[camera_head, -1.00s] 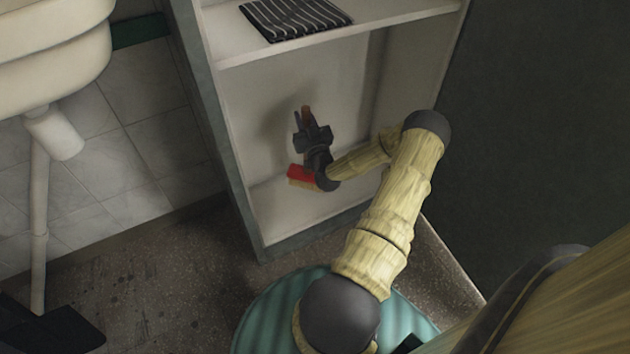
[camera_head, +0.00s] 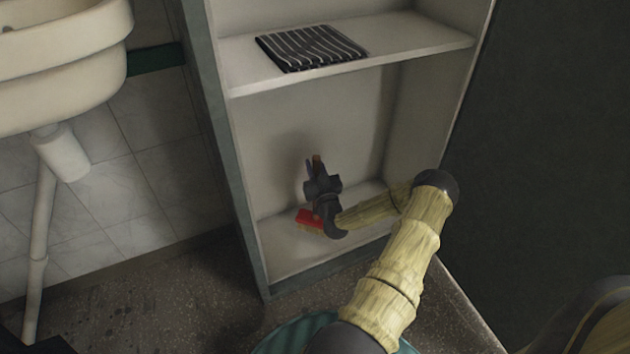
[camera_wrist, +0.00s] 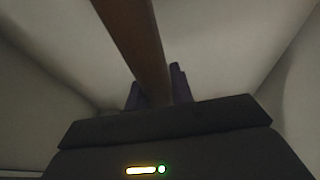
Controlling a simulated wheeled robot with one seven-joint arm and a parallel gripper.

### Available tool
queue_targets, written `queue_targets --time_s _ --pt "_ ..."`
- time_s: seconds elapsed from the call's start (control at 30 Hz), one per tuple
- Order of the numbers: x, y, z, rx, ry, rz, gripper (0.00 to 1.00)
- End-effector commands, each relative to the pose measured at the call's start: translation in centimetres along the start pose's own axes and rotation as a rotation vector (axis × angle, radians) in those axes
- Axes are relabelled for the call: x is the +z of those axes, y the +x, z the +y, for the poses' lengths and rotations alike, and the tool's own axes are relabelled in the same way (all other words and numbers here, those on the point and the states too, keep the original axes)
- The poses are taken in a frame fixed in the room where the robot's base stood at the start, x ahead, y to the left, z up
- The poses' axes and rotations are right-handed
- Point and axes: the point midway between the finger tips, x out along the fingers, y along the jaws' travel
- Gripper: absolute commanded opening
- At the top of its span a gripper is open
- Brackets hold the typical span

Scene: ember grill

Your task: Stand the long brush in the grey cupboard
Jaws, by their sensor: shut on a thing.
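The long brush has a red head with pale bristles (camera_head: 309,219) and a brown handle, which shows in the wrist view (camera_wrist: 138,38). It is upright or nearly so, head down, inside the lower compartment of the grey cupboard (camera_head: 222,160). My gripper (camera_head: 315,170) is inside that compartment too, shut on the brush handle above the head. The bristles are close to the compartment floor; I cannot tell whether they touch it. My gripper and wrist hide the middle of the handle.
A striped dark cloth (camera_head: 310,47) lies on the shelf (camera_head: 405,45) above my gripper. A white basin (camera_head: 65,65) with its pipe is at the left. A dark panel (camera_head: 560,130) stands at the right. The compartment floor has free room beside the brush.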

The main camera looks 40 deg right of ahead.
Motion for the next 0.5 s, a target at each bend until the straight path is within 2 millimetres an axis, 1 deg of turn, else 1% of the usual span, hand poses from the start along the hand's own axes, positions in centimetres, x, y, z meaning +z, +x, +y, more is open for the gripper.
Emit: queue_targets --time_s 0.17,0.23,0.4,0.5 --pt "-0.2 0.1 0.0 -0.001 0.0 0.002 0.0" --pt "0.1 0.0 0.0 0.0 0.0 0.002 0.0" --pt "2.5 -0.7 0.0 0.001 0.003 0.0 0.0" --pt "3.4 -0.9 0.0 0.0 0.002 0.002 0.0"
